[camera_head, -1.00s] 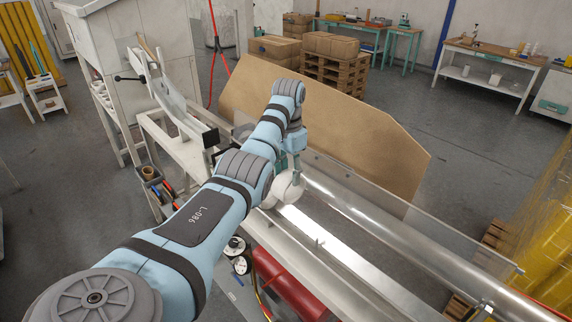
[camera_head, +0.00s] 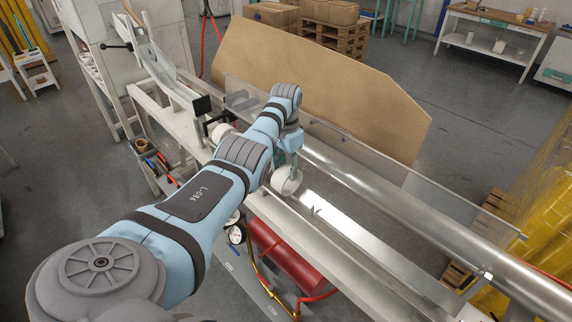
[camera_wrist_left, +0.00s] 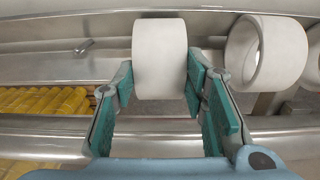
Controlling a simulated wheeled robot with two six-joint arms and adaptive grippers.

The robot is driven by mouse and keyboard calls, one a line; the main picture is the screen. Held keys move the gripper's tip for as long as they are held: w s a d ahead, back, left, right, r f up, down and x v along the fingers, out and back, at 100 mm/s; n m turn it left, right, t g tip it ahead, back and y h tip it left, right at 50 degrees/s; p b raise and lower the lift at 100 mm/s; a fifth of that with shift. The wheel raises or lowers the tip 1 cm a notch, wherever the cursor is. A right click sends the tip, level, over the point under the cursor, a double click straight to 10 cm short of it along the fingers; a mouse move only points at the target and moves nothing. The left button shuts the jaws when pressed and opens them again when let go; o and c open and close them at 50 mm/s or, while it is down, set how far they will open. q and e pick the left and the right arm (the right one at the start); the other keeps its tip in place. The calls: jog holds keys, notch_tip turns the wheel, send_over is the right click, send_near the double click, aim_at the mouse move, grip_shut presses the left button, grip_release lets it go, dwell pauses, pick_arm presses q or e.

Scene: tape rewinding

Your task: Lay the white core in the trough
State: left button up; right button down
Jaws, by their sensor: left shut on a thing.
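In the left wrist view the core (camera_wrist_left: 159,57) sits between the teal finger pads of the left gripper (camera_wrist_left: 160,82). The metal trough (camera_head: 350,236) runs from behind the core towards the lower right. The core is at the trough's left part in the picture; whether it touches the trough cannot be told. My right gripper is not in view.
A second white core (camera_wrist_left: 265,53) stands right of the held one; my arm partly hides it in the head view (camera_head: 222,131). A small peg (camera_wrist_left: 85,45) sticks out near the trough. A clear guard (camera_head: 420,185) and a long shiny roller (camera_head: 400,203) run behind; a red tank (camera_head: 284,255) is below.

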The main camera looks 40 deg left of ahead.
pick_arm(q)
jog(key=o, duration=0.9)
jog(key=shift+s+r, duration=0.15)
jog(key=shift+s, duration=0.05)
jog(key=shift+o, duration=0.2)
jog(key=shift+w, duration=0.1)
jog(key=shift+r, duration=0.4)
notch_tip(320, 180, up, 11)
